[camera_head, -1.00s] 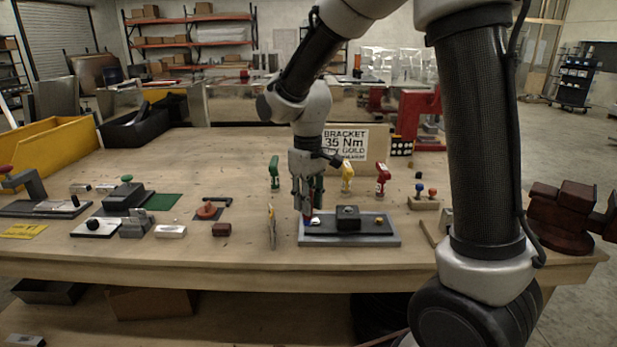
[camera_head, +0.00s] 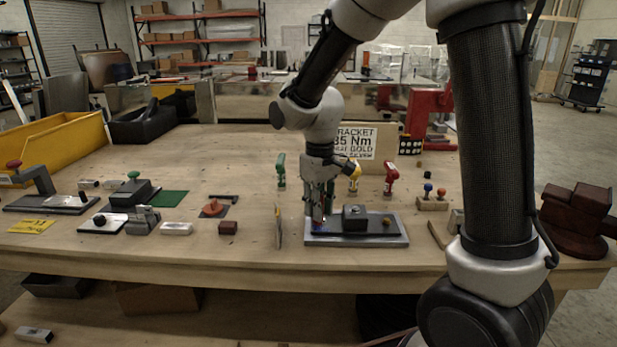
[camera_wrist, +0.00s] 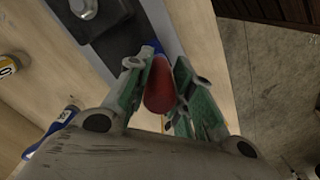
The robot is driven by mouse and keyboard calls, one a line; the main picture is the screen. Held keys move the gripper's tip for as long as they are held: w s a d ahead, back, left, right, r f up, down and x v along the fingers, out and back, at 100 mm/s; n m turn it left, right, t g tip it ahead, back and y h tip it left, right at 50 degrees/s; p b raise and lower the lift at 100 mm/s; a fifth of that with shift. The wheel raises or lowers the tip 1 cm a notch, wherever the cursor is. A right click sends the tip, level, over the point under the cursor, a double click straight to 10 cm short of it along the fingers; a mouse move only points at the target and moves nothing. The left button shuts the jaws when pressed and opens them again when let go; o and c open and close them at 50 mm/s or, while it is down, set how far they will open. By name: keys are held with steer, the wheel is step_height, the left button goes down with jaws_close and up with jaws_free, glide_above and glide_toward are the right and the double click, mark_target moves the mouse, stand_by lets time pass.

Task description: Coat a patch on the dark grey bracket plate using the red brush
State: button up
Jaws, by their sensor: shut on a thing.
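The dark grey bracket plate (camera_head: 375,227) lies in a lighter grey tray (camera_head: 400,240) at the front of the bench. My gripper (camera_head: 321,220) points down over the plate's left end. In the wrist view my gripper (camera_wrist: 160,78) is shut on the red brush (camera_wrist: 159,88), seen by its rounded red handle. A small bit of blue (camera_wrist: 154,46) shows just past the handle beside the plate (camera_wrist: 110,48). The brush tip is hidden, so I cannot tell whether it touches the plate.
Green (camera_head: 281,170), yellow (camera_head: 354,176) and red (camera_head: 391,178) tools stand behind, before a bracket sign (camera_head: 358,143). A dark red vise (camera_head: 577,220) is at right. Bench wood between the panel and the brown block (camera_head: 228,228) is clear.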

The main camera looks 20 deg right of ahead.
steer(key=shift+w+a, duration=0.15)
steer(key=shift+a, duration=0.2)
steer(key=shift+a+r, duration=0.2)
steer(key=shift+r, duration=0.05)
steer(key=shift+d+r, duration=0.15)
steer(key=shift+r, duration=3.65)
steer(key=shift+f, duration=0.1)
